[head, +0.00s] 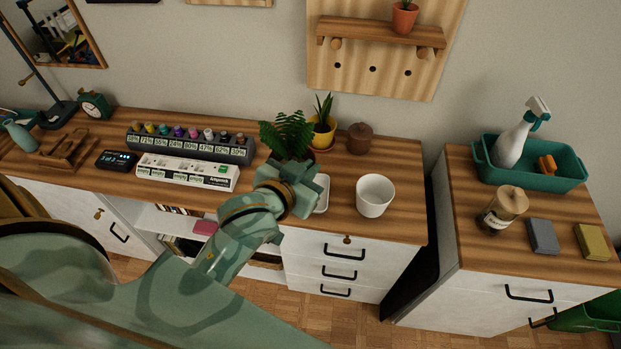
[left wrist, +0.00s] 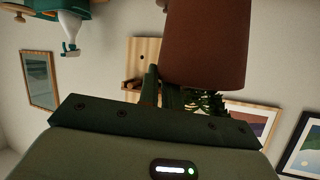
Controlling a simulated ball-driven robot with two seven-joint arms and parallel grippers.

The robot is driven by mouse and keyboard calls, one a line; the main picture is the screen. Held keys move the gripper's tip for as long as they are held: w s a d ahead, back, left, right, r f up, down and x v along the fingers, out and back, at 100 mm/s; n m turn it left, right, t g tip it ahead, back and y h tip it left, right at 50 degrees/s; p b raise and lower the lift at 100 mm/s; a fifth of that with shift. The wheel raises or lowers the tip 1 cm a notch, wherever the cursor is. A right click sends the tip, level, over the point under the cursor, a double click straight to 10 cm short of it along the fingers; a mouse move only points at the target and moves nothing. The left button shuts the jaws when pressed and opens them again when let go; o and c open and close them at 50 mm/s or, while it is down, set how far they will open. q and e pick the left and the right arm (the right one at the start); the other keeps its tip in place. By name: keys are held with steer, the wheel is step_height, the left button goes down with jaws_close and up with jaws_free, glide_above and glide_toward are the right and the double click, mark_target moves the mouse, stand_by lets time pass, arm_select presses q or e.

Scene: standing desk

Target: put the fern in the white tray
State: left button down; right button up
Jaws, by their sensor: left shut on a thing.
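The fern (head: 287,134) has green fronds that rise behind my left gripper (head: 291,182) in the head view. My left gripper is shut on the fern's pot, which is mostly hidden behind it there. The left wrist view, turned over, shows the brown-red pot (left wrist: 205,45) large and close by the fingers, with some fronds below it. The white tray (head: 322,192) is on the desk just right of the gripper, partly covered by it. I cannot tell whether the pot touches the desk. My right gripper is not in view.
A white pot (head: 374,196) stands right of the tray. A yellow pot with a plant (head: 322,133) and a brown lidded jar (head: 360,138) stand behind. The desk's right end is clear.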

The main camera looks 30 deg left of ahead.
arm_select(q)
step_height(320, 180, down, 7)
steer(key=s+d+m+h, duration=0.1)
steer(key=s+d, duration=0.1)
steer(key=w+a+f+b, duration=0.2)
steer(key=w+a+f, duration=0.1)
steer(key=w+f, duration=0.3)
steer(key=w+a+f+b, duration=0.2)
steer(key=w+f, duration=0.4)
steer(key=w, duration=0.1)
steer(key=shift+w+a, duration=0.35)
steer(key=shift+a, duration=0.05)
steer(key=c, duration=1.6)
jaws_free()
